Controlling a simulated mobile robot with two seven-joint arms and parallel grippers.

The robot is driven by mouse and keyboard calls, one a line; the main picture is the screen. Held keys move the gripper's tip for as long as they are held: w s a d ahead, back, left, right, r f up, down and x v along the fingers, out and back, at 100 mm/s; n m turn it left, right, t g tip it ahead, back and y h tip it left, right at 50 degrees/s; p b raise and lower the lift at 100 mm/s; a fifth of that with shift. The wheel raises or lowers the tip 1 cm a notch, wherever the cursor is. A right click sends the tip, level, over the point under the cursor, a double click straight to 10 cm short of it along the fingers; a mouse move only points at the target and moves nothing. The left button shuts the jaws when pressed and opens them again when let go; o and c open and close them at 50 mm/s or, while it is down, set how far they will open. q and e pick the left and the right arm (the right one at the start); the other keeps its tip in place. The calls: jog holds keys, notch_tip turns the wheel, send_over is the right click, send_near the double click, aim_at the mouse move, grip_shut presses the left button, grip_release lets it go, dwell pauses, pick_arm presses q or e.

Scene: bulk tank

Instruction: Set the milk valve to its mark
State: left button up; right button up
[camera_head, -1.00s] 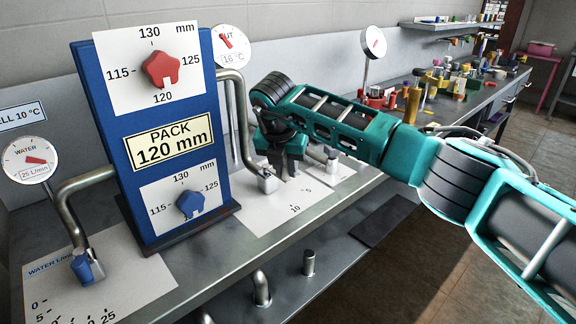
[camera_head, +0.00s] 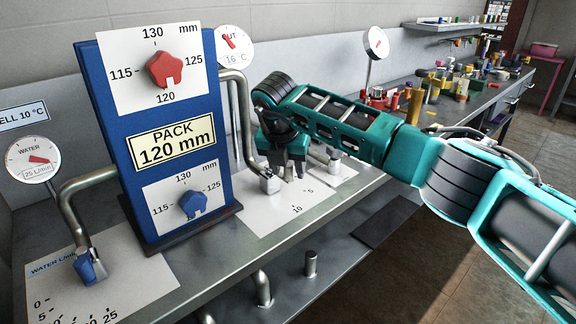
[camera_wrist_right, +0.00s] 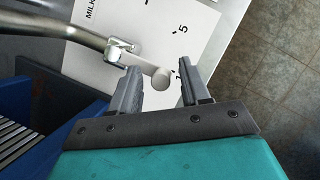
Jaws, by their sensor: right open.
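The milk valve's white scale plate (camera_head: 262,218) lies on the steel bench, with numbers 5 and 10 showing; part of the word MILK shows in the right wrist view. There the valve has a grey arm running from the pipe end to a round grey knob (camera_wrist_right: 161,78). My right gripper (camera_head: 285,170) points down over this plate. In the wrist view the gripper (camera_wrist_right: 158,80) is open, with the knob between its two fingers and a gap to each. I cannot tell whether the fingertips reach down beside the knob. My left gripper is out of view.
A blue board (camera_head: 118,130) with red and blue knobs and a "PACK 120 mm" sign stands left of my gripper. The blue water valve (camera_head: 90,268) is at far left.

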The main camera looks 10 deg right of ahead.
jog(key=v, duration=1.3)
jog(key=shift+f, duration=0.1)
